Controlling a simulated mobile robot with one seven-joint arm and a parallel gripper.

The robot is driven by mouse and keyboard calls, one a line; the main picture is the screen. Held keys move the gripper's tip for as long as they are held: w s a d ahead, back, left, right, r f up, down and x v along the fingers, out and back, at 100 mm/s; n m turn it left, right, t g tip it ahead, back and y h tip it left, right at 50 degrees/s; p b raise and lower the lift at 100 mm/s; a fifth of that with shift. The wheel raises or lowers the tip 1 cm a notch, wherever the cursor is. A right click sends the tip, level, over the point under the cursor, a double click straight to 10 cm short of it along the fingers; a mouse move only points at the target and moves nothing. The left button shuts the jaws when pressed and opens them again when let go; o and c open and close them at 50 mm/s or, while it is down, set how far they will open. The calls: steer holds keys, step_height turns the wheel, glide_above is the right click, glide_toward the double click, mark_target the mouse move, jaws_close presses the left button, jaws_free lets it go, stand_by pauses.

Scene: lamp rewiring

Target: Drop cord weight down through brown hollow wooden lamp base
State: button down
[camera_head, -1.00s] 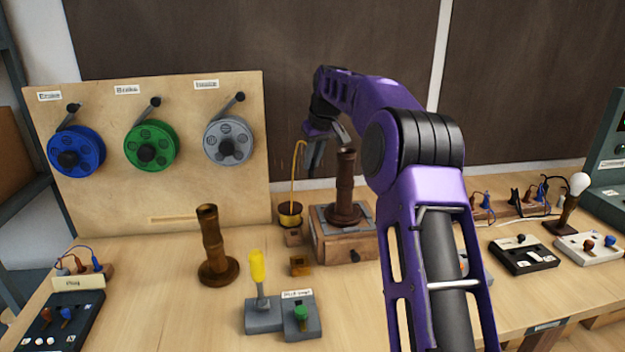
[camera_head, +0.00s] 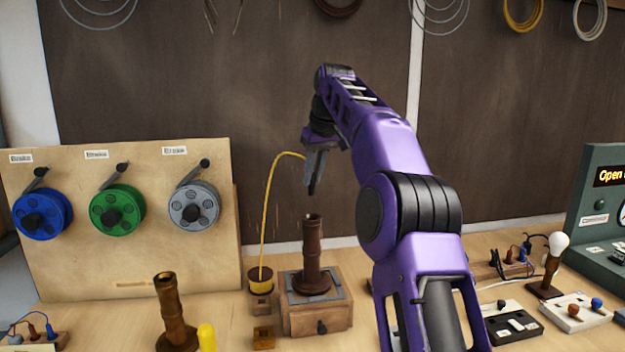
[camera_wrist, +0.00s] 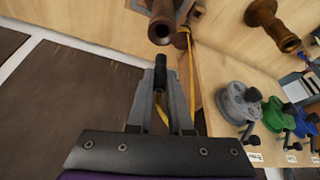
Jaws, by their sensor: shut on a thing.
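My gripper (camera_head: 312,180) is shut on a small dark cord weight (camera_wrist: 160,72), which points out past the fingertips in the wrist view. A yellow cord (camera_head: 267,212) runs from a small spool (camera_head: 261,286) up to my gripper. A brown hollow wooden lamp base (camera_head: 312,250) stands upright on a wooden box (camera_head: 316,314) with a grey top plate. The weight is above the base's open top and apart from it. In the wrist view, this base's dark opening (camera_wrist: 161,32) lies just beyond the weight.
A second brown base (camera_head: 173,315) stands at the left, beside a yellow-handled lever (camera_head: 207,338). A board (camera_head: 120,262) with blue, green and grey reels is behind it. A bulb lamp (camera_head: 552,265) and switch boxes are at the right.

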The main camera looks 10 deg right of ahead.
mark_target(313, 192)
steer(key=shift+f, duration=2.35)
steer(key=shift+f+b, duration=1.25)
steer(key=shift+f, duration=0.2)
steer(key=c, duration=0.8)
jaws_free()
steer(key=shift+o, duration=0.2)
steer(key=p+v, duration=0.2)
steer(key=v, duration=1.5)
steer(key=shift+r, duration=0.25)
